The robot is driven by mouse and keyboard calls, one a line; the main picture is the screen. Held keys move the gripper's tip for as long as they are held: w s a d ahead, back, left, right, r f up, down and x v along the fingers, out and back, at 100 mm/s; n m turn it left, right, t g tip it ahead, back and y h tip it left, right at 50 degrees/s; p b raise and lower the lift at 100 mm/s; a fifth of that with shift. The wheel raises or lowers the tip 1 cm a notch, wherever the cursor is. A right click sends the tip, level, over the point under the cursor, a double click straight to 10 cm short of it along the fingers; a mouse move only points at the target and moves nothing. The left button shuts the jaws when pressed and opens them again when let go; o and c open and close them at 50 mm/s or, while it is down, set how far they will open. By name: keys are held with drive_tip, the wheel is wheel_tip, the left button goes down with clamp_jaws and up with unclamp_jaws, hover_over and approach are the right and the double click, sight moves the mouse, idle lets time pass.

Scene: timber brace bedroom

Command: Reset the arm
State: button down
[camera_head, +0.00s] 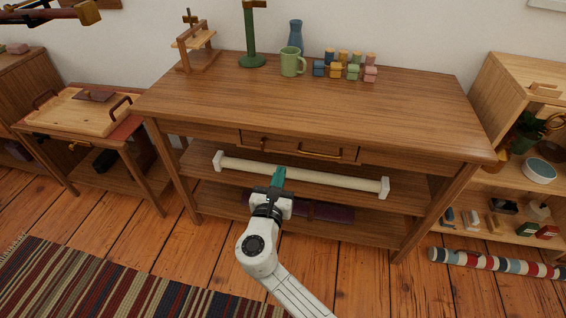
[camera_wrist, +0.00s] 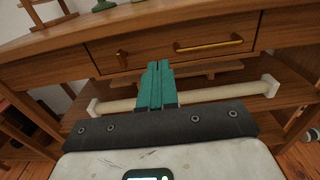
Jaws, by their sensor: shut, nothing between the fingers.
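My gripper (camera_head: 278,178) has teal fingers that point at the front of a wooden table (camera_head: 300,100). In the wrist view the two fingers (camera_wrist: 154,72) are closed together with nothing between them. The fingers appear in front of a pale bar with white end blocks (camera_head: 330,178), which runs below the drawer (camera_head: 300,146). The bar also shows in the wrist view (camera_wrist: 215,94), partly hidden behind the fingers. I cannot tell whether the fingers touch it.
On the tabletop stand a green mug (camera_head: 291,62), a blue vase (camera_head: 296,36), a green stand (camera_head: 251,45) and several small coloured blocks. Shelves (camera_head: 520,75) stand at right, a side table (camera_head: 80,112) at left. A striped roll (camera_head: 495,263) and rug (camera_head: 90,280) lie on the floor.

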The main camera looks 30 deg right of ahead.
drive_tip(key=shift+s+a, duration=0.25)
drive_tip(key=s+d+f+m+g+y, duration=0.2)
drive_tip(key=s+d+f+m+g, duration=0.1)
drive_tip(key=s+m, duration=0.45)
drive_tip(key=s+d+f+m+g+y, duration=0.2)
drive_tip(key=s+d+f+m+g, duration=0.15)
drive_tip(key=s+m, duration=0.35)
drive_tip(key=s+d+f+m+g+y, duration=0.2)
drive_tip(key=s+d+f+m+g, duration=0.15)
drive_tip(key=s+m, duration=0.35)
drive_tip(key=s+a+m+g+y, duration=0.2)
drive_tip(key=s+a+m+y, duration=0.5)
drive_tip(key=s, duration=0.4)
wheel_tip(320, 180, up, 15)
drive_tip(key=a+n+p, duration=0.1)
drive_tip(key=p, duration=1.5)
drive_tip(key=shift+s+a, duration=0.3)
